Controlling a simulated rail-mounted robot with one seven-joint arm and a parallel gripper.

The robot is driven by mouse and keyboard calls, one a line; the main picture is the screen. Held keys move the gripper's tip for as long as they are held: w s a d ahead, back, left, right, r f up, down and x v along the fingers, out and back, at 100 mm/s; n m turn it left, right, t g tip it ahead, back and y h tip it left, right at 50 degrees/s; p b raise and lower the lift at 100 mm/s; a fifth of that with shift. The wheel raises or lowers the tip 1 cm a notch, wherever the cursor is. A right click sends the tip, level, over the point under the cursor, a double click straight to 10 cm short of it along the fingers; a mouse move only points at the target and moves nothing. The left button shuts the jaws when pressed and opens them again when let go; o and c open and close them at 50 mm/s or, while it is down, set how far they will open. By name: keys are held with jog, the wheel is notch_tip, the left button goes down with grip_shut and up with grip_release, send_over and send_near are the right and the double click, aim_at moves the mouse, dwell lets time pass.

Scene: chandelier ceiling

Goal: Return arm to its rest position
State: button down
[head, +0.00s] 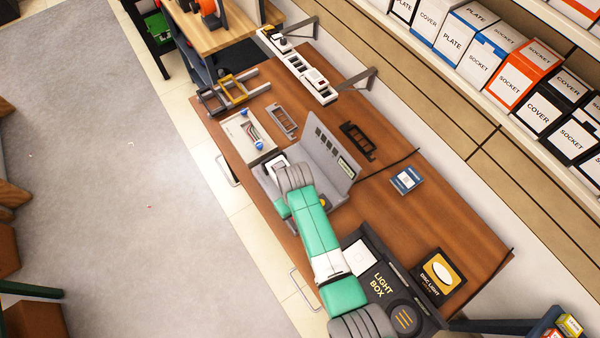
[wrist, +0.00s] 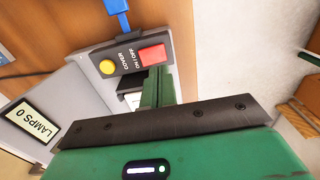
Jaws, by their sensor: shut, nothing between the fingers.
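My green and grey arm reaches over the wooden workbench (head: 440,205) from the lower right in the head view, bent at a grey joint above the grey test stand (head: 333,160). My gripper (wrist: 158,88) shows in the wrist view with its green fingers together and nothing between them. Its tips are in front of or close to a grey control panel (wrist: 115,58) marked COVER ON / OFF, with a yellow button (wrist: 107,67) and a red button (wrist: 152,55). I cannot tell whether they touch it. In the head view the fingertips are not clear.
A LAMPS 0 display (wrist: 28,122) is beside the panel. The bench holds a light box (head: 385,285), a disc light box (head: 440,272), a blue-marked box (head: 406,180), a black frame (head: 357,142) and a white rack (head: 300,68). Boxed goods line the shelf. The grey floor at left is mostly clear.

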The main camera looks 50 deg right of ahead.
jog(key=shift+r+p, duration=0.45)
jog(key=shift+r, duration=0.4)
